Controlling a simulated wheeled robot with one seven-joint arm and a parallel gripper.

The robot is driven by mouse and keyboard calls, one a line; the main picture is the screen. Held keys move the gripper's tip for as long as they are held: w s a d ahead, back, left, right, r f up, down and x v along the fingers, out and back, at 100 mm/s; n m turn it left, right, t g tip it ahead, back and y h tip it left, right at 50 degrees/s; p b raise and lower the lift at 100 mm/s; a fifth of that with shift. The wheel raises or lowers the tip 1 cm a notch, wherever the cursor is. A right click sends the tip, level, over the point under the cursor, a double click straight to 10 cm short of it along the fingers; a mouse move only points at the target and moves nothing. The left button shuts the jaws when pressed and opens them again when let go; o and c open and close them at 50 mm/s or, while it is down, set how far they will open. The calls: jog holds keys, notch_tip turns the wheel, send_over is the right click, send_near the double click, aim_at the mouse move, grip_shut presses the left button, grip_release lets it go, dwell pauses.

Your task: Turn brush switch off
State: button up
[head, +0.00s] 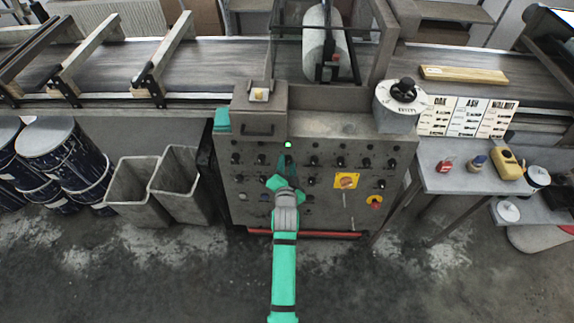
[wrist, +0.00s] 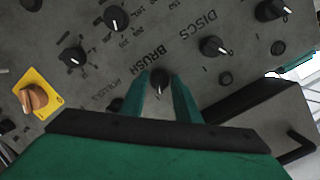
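The brush switch (wrist: 160,80) is a small round black knob with a white pointer line, next to the printed word BRUSH in the wrist view. The line points toward the bottom of that view. My gripper (wrist: 161,84) has its two teal fingers on either side of the knob, with narrow gaps showing; it looks open and not clamped. In the head view my gripper (head: 284,168) is in front of the grey control panel (head: 330,125) and hides the switch. A green lamp (head: 288,144) glows just above it.
Other black knobs surround the switch, including one by DISCS (wrist: 214,46). An orange rotary switch on a yellow plate (wrist: 34,98) is at the left of the wrist view. A red bar (head: 330,234) runs along the panel's foot. Grey bins (head: 180,185) stand left.

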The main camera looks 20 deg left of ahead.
jog(key=c, duration=0.6)
jog(key=shift+o, duration=0.2)
jog(key=shift+n, duration=0.3)
jog(key=n+h, duration=0.1)
jog(key=n, duration=0.4)
jog(key=shift+f, duration=0.1)
jog(key=n+t, duration=0.1)
jog(key=n, duration=0.4)
jog(key=shift+h, duration=0.4)
jog(key=shift+n, duration=0.3)
jog(key=shift+d, duration=0.1)
jog(key=o, duration=1.1)
jog(key=shift+c, duration=0.2)
